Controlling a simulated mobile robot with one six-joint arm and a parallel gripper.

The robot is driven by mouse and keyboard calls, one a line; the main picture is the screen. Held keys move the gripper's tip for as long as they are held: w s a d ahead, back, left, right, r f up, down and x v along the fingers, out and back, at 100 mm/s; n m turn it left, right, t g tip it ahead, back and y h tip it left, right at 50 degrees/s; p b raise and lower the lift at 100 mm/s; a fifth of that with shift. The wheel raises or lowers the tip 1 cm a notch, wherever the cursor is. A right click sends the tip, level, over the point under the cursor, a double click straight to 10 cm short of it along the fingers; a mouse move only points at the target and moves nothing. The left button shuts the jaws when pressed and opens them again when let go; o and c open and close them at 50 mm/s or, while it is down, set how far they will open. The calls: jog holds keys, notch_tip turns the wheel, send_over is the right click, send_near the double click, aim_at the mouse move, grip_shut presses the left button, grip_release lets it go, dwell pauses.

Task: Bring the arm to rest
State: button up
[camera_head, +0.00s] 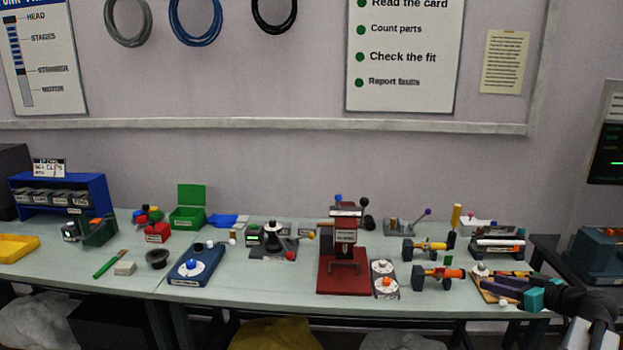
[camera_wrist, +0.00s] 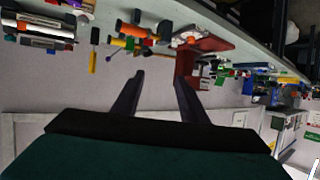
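My gripper (camera_head: 503,288) is at the right front of the bench in the head view, with its teal part and my dark arm behind it. It appears in front of a board with colored pieces (camera_head: 484,291) and hides part of it. I cannot tell the gap between them. In the wrist view my gripper (camera_wrist: 159,77) has two dark fingers spread apart with nothing between them. The wrist picture shows the bench upside down, with the wall beyond the fingers.
On the pale bench (camera_head: 225,283) stand a red press (camera_head: 342,270), orange-and-black pump parts (camera_head: 438,276), a blue tray (camera_head: 183,277), a green box (camera_head: 188,217) and a blue bin rack (camera_head: 97,190). A dark side table with a blue machine (camera_head: 597,250) stands at right.

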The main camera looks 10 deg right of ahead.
jog(key=w+a+f+n+g+y+b, duration=0.15)
jog(key=w+a+f, duration=0.35)
jog(key=a+f, duration=0.55)
jog(key=w+a+f+n+g+y+b, duration=0.1)
jog(key=w+a+f+g+y+b, duration=0.3)
jog(key=a+f, duration=0.65)
jog(key=s+a+f+n+g, duration=0.1)
jog(key=s+a+f+g, duration=0.1)
jog(key=a+f, duration=0.8)
jog(key=s+a+f+n+g, duration=0.1)
jog(key=a+f+g, duration=0.1)
jog(key=a+f, duration=0.75)
jog(key=s+a+f+g+h+b, duration=0.25)
jog(key=s+a+f+g, duration=0.45)
jog(key=s+a+f, duration=1.15)
jog(key=s+d+f+g+h+b, duration=0.1)
jog(key=s+d+f+g+h, duration=0.15)
jog(key=s, duration=0.75)
jog(key=s+d+f+m+h, duration=0.1)
jog(key=s+d+m+h, duration=0.2)
jog(key=d+m, duration=0.3)
jog(key=shift+s+d+f, duration=0.15)
jog(key=shift+s+d, duration=0.05)
jog(key=shift+d, duration=0.35)
